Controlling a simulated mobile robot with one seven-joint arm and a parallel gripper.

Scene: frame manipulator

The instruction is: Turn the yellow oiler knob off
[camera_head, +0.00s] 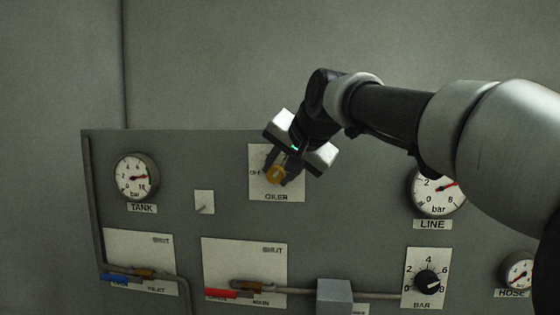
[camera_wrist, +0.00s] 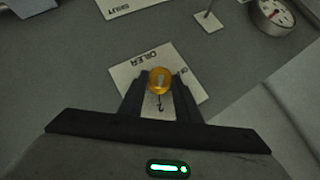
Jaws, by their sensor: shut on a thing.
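The yellow oiler knob (camera_head: 275,174) is on a pale plate (camera_head: 292,190) labelled OILER, at the upper middle of the grey panel in the head view. My gripper (camera_head: 279,166) is at the knob, tilted, with its fingers on either side of it. In the wrist view the round yellow knob (camera_wrist: 160,80) sits between the two dark fingertips (camera_wrist: 160,88). The fingers are shut on it. A pale mark shows on the knob's face. Part of the OFF label shows left of the knob in the head view; the rest of the scale is partly hidden by my gripper.
A TANK gauge (camera_head: 136,177) and small toggle switch (camera_head: 204,202) are to the left. The LINE gauge (camera_head: 437,191), partly behind my arm, and black BAR knob (camera_head: 429,282) are to the right. Blue (camera_head: 120,279) and red (camera_head: 228,294) valve handles are below.

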